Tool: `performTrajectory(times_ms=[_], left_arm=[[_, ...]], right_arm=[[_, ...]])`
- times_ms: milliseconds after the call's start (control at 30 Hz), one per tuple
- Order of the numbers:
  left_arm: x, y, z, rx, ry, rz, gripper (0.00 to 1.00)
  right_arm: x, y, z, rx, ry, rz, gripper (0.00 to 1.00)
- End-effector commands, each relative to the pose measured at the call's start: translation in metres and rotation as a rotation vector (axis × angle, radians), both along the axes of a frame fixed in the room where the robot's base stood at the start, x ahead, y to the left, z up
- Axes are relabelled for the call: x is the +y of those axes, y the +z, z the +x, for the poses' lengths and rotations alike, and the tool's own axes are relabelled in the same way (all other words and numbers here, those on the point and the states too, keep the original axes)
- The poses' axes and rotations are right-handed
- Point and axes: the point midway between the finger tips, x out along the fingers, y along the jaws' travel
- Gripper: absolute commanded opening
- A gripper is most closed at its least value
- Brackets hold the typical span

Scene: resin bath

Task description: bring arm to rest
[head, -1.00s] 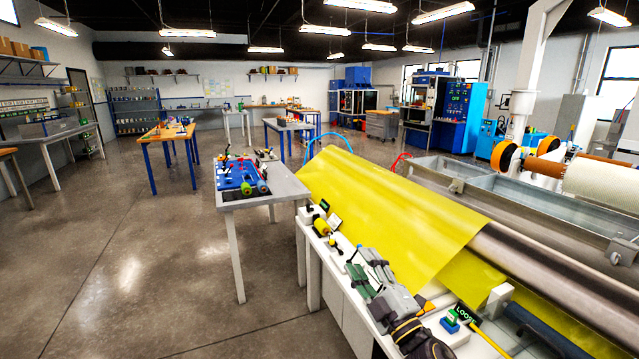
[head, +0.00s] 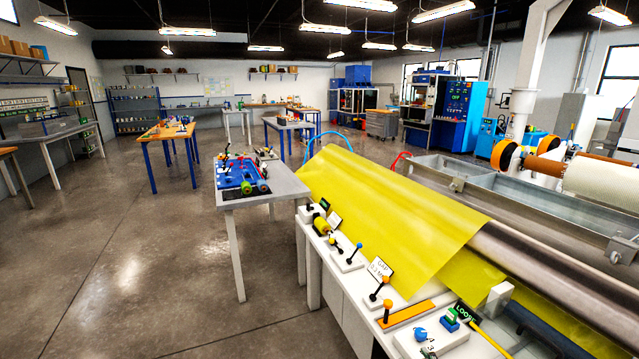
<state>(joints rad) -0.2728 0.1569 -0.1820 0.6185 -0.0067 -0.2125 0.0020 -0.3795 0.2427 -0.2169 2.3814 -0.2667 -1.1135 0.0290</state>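Neither of my grippers shows clearly in the head view. A small grey piece at the bottom edge, below the blue knob, is too small to identify. The white control bench (head: 345,318) stands in full view with its controls uncovered. On it are a blue-tipped lever (head: 354,253), an orange-tipped lever (head: 380,290), and another orange-tipped handle (head: 387,311) at the end of an orange strip (head: 410,314). A white sign reading GAP (head: 380,269) stands behind the levers. A blue knob (head: 420,333) sits on a white plate near the bottom edge.
A yellow sheet (head: 390,215) runs over the machine behind the bench, beside a metal roller (head: 540,262) and a grey trough (head: 515,200). A dark LOOSE sign (head: 465,314) and a green-and-blue block (head: 451,319) are close by. A grey table (head: 280,187) stands left; open floor (head: 150,260) lies beyond.

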Motion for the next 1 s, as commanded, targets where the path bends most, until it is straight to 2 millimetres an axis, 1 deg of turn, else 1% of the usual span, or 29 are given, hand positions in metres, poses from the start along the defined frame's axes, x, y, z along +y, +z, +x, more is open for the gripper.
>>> performTrajectory(times_ms=[33, 200, 300, 500, 833, 1000], left_arm=[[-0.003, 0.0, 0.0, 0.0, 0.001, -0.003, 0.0], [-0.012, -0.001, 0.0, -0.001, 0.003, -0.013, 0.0], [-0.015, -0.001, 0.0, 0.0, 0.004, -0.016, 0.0], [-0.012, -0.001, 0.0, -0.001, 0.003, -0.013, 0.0], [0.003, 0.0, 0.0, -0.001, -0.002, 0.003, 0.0], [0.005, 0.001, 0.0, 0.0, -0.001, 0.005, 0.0]], right_arm=[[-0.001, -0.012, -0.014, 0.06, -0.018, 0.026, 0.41], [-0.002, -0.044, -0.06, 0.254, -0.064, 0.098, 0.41], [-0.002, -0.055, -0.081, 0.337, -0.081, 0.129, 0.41], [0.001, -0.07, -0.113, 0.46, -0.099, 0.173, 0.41], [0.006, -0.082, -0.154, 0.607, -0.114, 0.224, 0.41], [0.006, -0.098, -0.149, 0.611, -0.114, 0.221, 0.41]])
